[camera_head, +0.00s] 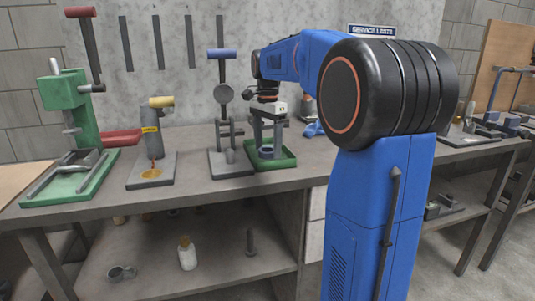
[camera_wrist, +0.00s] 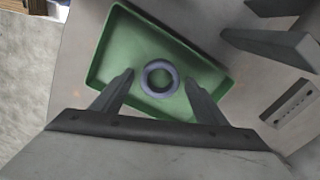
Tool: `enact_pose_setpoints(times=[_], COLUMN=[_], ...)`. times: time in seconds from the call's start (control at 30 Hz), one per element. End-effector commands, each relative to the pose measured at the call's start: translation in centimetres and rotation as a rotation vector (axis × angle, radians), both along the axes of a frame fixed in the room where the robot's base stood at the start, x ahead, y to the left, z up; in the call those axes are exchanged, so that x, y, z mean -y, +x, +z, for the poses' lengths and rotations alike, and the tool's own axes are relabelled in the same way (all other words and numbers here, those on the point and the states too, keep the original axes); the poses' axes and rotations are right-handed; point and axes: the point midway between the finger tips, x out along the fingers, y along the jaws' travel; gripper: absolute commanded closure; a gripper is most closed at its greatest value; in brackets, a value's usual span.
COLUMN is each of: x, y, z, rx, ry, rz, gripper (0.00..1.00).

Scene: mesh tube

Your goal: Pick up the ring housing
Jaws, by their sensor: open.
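The ring housing (camera_wrist: 159,78) is a grey-blue ring with an open centre. It lies in a green tray (camera_wrist: 115,48). In the wrist view my gripper (camera_wrist: 157,83) is open, with one dark finger on each side of the ring and gaps between. In the head view my gripper (camera_head: 268,126) points down over the green tray (camera_head: 285,162). The ring housing (camera_head: 266,152) shows low between the fingers in that view. I cannot tell the exact height of the fingertips above the tray.
A grey press with a blue handle (camera_head: 222,56) stands just left of the tray. A grey cylinder stand (camera_head: 151,135) and a green press (camera_head: 66,92) stand further left on the bench. A wall is close behind. The shelf below holds a white bottle (camera_head: 187,255).

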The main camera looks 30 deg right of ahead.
Motion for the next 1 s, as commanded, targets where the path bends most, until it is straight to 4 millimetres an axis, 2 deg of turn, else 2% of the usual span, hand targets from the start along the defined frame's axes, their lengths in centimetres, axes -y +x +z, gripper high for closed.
enact_pose_setpoints(times=[0.03,0.2,0.23,0.57,1.0], x=[0.0,0.0,0.0,0.0,0.0], y=[0.0,0.0,0.0,0.0,0.1], z=[0.0,0.0,0.0,0.6,7.8], rx=[0.000,0.000,0.000,0.002,0.001], ry=[0.000,0.000,0.000,-0.001,-0.001], rz=[0.000,0.000,0.000,0.000,0.000], gripper=[0.41,0.81,0.87,0.87,0.87])
